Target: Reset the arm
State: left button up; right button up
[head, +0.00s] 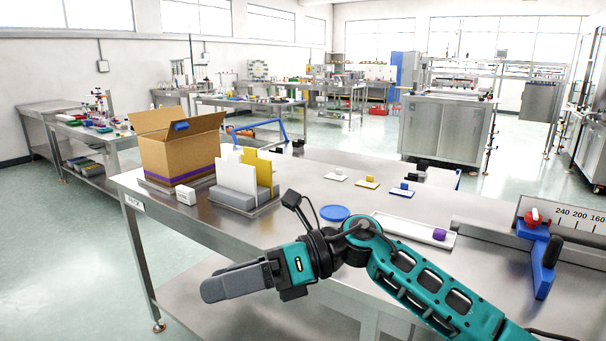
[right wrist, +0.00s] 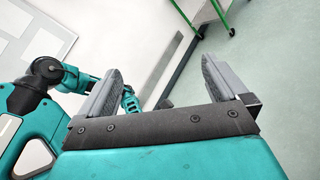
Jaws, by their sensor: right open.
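My right arm reaches in from the lower right of the head view, bent across the front of the steel table (head: 180,218). My right gripper (head: 212,288) points left, in front of the table's front edge, and appears to hold nothing. In the right wrist view its two fingers (right wrist: 160,90) stand wide apart with nothing between them. Pale floor, a wall and part of my own teal body show behind the fingers. My left gripper is not in the head view.
On the table stand an open cardboard box (head: 180,150), a grey holder (head: 236,201) with white and yellow plates, a blue disc (head: 334,213) and a white tray (head: 410,232) with a purple piece. Floor at left is clear.

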jog(key=w+d+f+m+t+h, duration=0.15)
jog(key=d+f+m+t, duration=0.4)
jog(key=m+t, duration=0.8)
jog(key=w+d+f+m+t, duration=0.2)
jog(key=d+f+m+t, duration=0.5)
jog(key=m, duration=1.2)
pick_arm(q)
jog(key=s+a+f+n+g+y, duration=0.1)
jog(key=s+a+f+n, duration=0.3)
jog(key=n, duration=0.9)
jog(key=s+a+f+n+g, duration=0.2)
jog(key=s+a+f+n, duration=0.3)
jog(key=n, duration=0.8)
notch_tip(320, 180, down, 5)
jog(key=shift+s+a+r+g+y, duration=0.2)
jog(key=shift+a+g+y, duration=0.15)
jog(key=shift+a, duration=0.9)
pick_arm(e)
jog(key=s+d+f+m+g+h, duration=0.2)
jog(key=s+d+f+m+h, duration=0.4)
jog(key=f, duration=0.4)
jog(key=s+d+f+m+g+h, duration=0.3)
jog(key=s+d+f+m+h, duration=0.3)
jog(key=s+d+f+m, duration=0.3)
notch_tip(320, 180, down, 2)
jog(key=shift+s+f+m, duration=0.2)
jog(key=shift+s+m, duration=0.15)
jog(key=shift+s, duration=0.6)
